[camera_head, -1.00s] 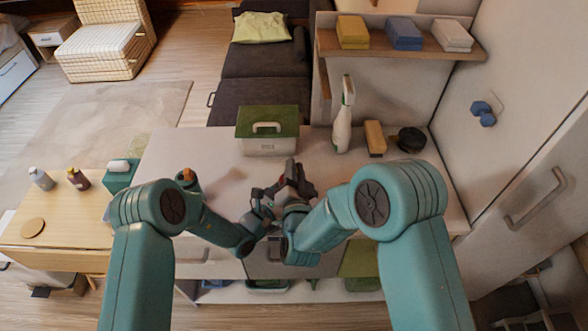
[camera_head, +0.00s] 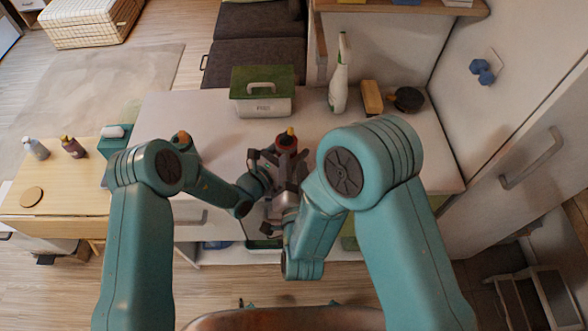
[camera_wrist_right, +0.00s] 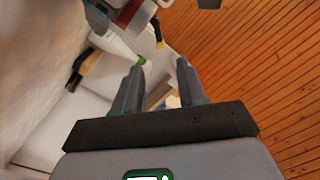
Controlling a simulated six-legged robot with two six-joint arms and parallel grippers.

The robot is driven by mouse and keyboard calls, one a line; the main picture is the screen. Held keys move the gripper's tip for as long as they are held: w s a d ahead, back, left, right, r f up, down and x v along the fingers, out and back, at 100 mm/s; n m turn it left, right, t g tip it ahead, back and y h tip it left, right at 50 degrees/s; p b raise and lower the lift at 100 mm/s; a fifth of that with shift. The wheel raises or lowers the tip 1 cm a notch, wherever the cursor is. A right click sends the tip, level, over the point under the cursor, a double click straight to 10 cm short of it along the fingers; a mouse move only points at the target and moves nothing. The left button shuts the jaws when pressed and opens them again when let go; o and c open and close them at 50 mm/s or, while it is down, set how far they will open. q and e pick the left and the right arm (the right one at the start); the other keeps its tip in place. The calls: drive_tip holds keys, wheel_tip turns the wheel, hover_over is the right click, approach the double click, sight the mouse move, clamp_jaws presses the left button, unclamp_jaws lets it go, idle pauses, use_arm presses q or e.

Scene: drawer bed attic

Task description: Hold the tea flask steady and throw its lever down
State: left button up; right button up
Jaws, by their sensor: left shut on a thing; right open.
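The tea flask, as far as I can tell, is the dark red body with a yellow top (camera_head: 287,141) above the counter in the head view. The yellow piece on top may be its lever. My left gripper (camera_head: 263,165) is shut on the flask; the fingers partly hide its lower part. In the right wrist view a red and grey part (camera_wrist_right: 128,14) shows at the top edge, with a yellow, dark-tipped piece (camera_wrist_right: 156,29) beside it. My right gripper (camera_wrist_right: 158,82) is open and empty, close to the flask but apart from it.
A green-lidded box (camera_head: 263,104), a spray bottle (camera_head: 339,80), a yellow sponge or block (camera_head: 372,97) and a dark round item (camera_head: 408,99) stand along the counter's back (camera_head: 215,145). A small table (camera_head: 75,205) with bottles is at left. The wall bounds the right.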

drive_tip(key=shift+s, duration=0.5)
